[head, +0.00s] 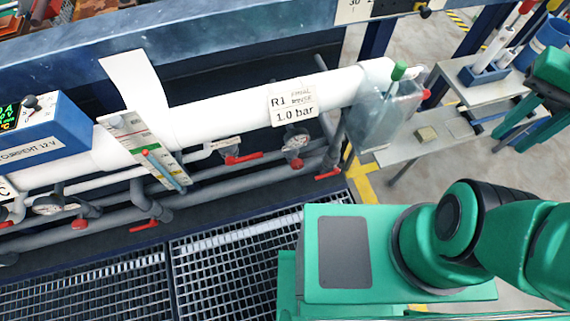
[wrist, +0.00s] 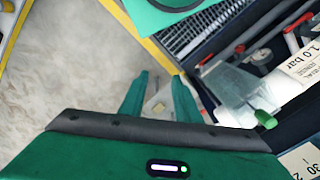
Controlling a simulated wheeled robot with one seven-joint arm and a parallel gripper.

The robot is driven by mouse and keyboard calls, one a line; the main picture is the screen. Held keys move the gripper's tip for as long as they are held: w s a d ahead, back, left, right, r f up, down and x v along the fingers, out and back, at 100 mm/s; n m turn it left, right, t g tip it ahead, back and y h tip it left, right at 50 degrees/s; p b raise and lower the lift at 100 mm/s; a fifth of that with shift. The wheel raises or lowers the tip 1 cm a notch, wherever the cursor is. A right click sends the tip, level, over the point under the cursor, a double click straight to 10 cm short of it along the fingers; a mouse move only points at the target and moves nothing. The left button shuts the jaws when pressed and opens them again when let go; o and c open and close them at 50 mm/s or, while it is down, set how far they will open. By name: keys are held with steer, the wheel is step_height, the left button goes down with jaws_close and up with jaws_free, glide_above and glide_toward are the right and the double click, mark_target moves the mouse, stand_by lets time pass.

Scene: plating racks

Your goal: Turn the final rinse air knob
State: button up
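The final rinse label (head: 292,104), reading R1 and 1.0 bar, is on the white pipe in the head view. Right of it, a green knob-like piece (head: 398,71) stands on a clear, bowl-like body (head: 385,112) near the pipe's end. I cannot tell for sure that this is the air knob. The green piece also shows in the wrist view (wrist: 265,118), right of my gripper (wrist: 159,82). My gripper is open, with nothing between its fingers. In the head view it is at the far right, apart from the green piece.
Several red-handled valves (head: 243,158) and a gauge (head: 295,146) lie below the pipe. A blue power unit (head: 40,135) is at left. A side table (head: 400,150) bears a small beige block (head: 427,135). Metal grating (head: 215,260) covers the floor in front.

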steer(key=w+d+f+m+g+y, duration=0.1)
steer(key=w+d+f+m+g, duration=0.2)
steer(key=w+f, duration=1.05)
steer(key=m+g+y, duration=0.2)
steer(key=m+y, duration=0.3)
steer(key=y, duration=1)
glide_toward(293, 163)
steer(key=shift+s+a+f+y, duration=0.15)
steer(key=shift+a+f+y, duration=0.05)
steer(key=shift+a, duration=0.25)
steer(key=shift+s+a+f+y, duration=0.15)
steer(key=shift+a+f+y, duration=0.05)
steer(key=shift+a, duration=0.3)
steer(key=x, duration=1)
steer(key=shift+s+a, duration=0.1)
